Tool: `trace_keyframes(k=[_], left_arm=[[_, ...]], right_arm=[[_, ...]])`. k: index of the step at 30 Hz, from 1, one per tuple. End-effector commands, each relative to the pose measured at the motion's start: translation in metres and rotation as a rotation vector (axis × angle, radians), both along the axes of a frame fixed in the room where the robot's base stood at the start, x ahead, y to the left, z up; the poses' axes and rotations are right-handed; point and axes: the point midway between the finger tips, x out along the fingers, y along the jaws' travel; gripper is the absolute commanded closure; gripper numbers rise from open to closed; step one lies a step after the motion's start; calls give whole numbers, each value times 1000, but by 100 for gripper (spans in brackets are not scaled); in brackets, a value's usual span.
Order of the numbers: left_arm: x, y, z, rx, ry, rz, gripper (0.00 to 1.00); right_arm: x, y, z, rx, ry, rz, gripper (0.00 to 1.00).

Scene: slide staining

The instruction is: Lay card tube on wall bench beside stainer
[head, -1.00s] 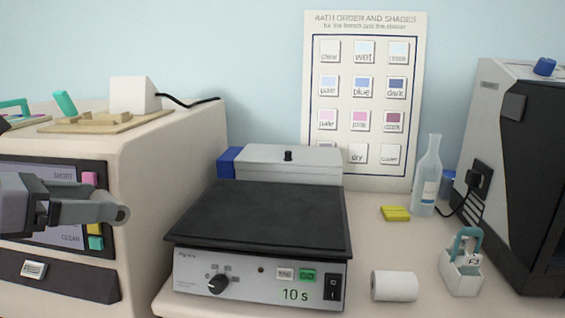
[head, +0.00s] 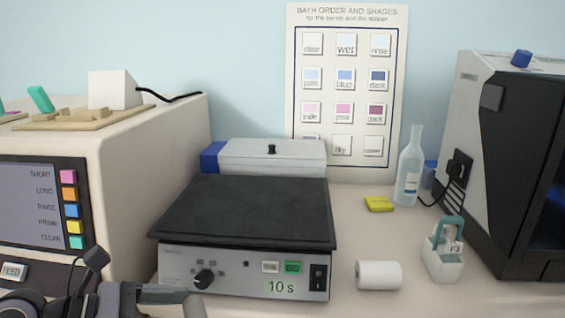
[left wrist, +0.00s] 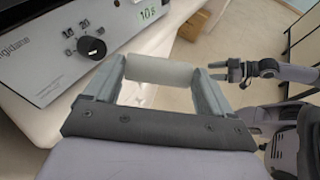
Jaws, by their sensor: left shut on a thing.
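The card tube (left wrist: 160,73) is a plain pale cylinder. My left gripper (left wrist: 157,80) is shut on it, one finger at each end of the tube in the left wrist view. In the head view the gripper (head: 172,297) is low at the left, in front of the 10 s device, and the tube is barely visible. The stainer (head: 135,160) is the cream machine at the left with coloured buttons. The wall bench (head: 345,225) is the pale top to its right. My right gripper (left wrist: 230,70) is open and empty in the left wrist view.
A black-topped device (head: 245,215) reading 10 s stands beside the stainer. A white roll (head: 379,275), a white caddy (head: 443,255), a yellow block (head: 379,203) and a bottle (head: 409,170) stand on the bench. A dark machine (head: 510,180) is at the right. Bare bench lies between them.

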Motion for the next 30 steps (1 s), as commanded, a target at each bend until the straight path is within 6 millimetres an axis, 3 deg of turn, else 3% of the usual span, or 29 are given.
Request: trace_keyframes(k=[8,18,21,30], left_arm=[[6,14,0,-11,5,52,45],[-1,54,-32,-5,6,182,45],[0,55,-15,2,1,179,45],[0,55,-11,9,1,178,45]], right_arm=[[0,0,0,0,0,0,40],[0,0,0,1,0,-1,40],[-1,0,15,0,4,-1,40],[1,0,22,1,-3,-1,40]])
